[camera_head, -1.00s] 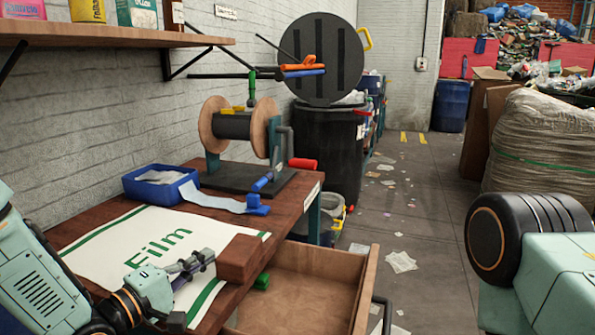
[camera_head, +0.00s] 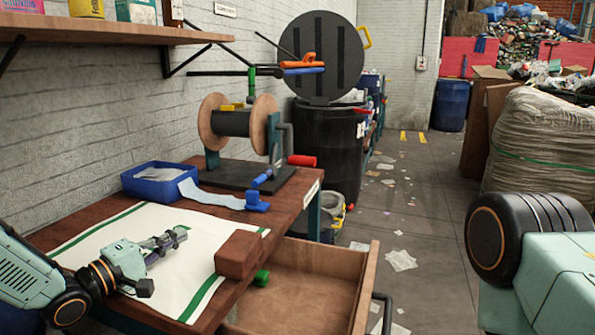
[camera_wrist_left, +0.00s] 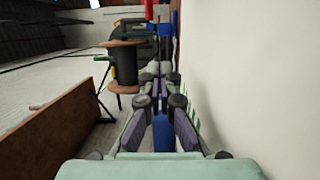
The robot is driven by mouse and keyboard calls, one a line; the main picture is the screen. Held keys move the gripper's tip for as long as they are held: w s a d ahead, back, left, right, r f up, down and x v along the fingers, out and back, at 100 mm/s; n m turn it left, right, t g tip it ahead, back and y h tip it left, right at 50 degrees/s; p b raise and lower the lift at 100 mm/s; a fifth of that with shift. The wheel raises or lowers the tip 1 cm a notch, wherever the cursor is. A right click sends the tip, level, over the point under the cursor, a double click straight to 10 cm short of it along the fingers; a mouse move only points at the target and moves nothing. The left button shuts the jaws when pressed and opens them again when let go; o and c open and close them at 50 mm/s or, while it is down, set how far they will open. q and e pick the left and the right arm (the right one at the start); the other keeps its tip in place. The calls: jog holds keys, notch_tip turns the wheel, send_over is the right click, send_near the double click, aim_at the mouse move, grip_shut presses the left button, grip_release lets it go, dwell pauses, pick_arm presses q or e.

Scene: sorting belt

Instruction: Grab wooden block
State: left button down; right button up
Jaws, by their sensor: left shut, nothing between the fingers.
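The reddish-brown wooden block (camera_head: 238,254) lies on the workbench's front edge, at the corner of the white mat (camera_head: 226,223) and beside the open drawer. My left gripper (camera_head: 180,236) is over the mat, to the left of the block and clear of it. Its fingers are together with nothing between them. In the left wrist view the fingers (camera_wrist_left: 160,88) point away from the camera, and I cannot make out the block there. My right gripper is out of view.
The open wooden drawer (camera_head: 366,290) sticks out under the bench. A blue bin (camera_head: 158,187) and a spool stand (camera_head: 238,126) occupy the bench's back. A shelf (camera_head: 110,36) overhangs it. A black barrel (camera_head: 330,150) stands behind, and the floor aisle is littered.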

pick_arm(q)
jog(key=w+a+b, duration=0.1)
jog(key=a, duration=0.1)
jog(key=a+b, duration=0.1)
jog(key=a, duration=0.2)
jog(key=w+a+b, duration=0.1)
jog(key=a, duration=0.2)
jog(key=shift+w+f, duration=0.15)
jog(key=shift+w, duration=0.2)
jog(key=r, duration=0.1)
jog(key=p, duration=0.1)
jog(key=a+r+p, duration=0.1)
jog(key=shift+w+a+r, duration=0.1)
jog(key=shift+w+r, duration=0.15)
jog(key=shift+r, duration=0.1)
notch_tip(320, 180, up, 3)
jog(key=shift+f+p, duration=0.15)
jog(key=shift+p, duration=0.5)
jog(key=s+d, duration=0.1)
jog(key=d, duration=0.1)
jog(key=s+d+p, duration=0.1)
jog(key=d, duration=0.2)
jog(key=s+d, duration=0.1)
jog(key=d, duration=0.2)
jog(key=shift+d, duration=0.2)
jog(key=shift+d+f, duration=0.1)
jog(key=shift+d, duration=0.15)
